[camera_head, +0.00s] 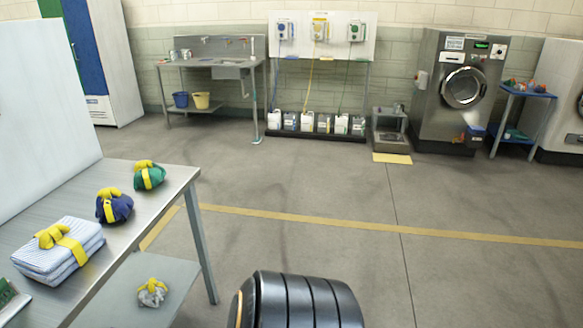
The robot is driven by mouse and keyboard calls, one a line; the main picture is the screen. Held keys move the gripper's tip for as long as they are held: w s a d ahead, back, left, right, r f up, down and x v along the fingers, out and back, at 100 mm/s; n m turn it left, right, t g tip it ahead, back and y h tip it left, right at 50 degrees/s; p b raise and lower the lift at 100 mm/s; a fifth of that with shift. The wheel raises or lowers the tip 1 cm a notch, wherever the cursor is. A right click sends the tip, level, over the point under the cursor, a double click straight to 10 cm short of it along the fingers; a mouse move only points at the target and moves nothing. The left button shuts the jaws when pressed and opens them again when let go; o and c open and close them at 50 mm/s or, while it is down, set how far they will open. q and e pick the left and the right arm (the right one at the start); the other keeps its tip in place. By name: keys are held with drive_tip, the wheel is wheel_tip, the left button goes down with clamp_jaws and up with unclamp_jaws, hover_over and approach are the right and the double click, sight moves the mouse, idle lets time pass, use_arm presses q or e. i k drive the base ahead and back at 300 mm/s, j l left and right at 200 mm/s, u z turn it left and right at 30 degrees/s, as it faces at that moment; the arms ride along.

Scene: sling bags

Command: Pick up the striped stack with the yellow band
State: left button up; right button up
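The striped stack (53,264) is folded blue-and-white cloth. It lies on the metal table at the left. A yellow band (68,242) runs around it, with a knot on top. Nothing touches the stack from above. No gripper fingers show in this view. The dark rounded part at the bottom centre is mine and stands to the right of the table.
The metal table (154,180) also bears a blue bundle (117,210) and a green bundle (149,180), both with yellow ties. A grey bundle (152,298) lies on the lower shelf (178,277). The floor (330,190) beyond is open.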

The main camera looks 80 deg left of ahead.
sight(53, 253)
drive_tip(key=u, duration=4.2)
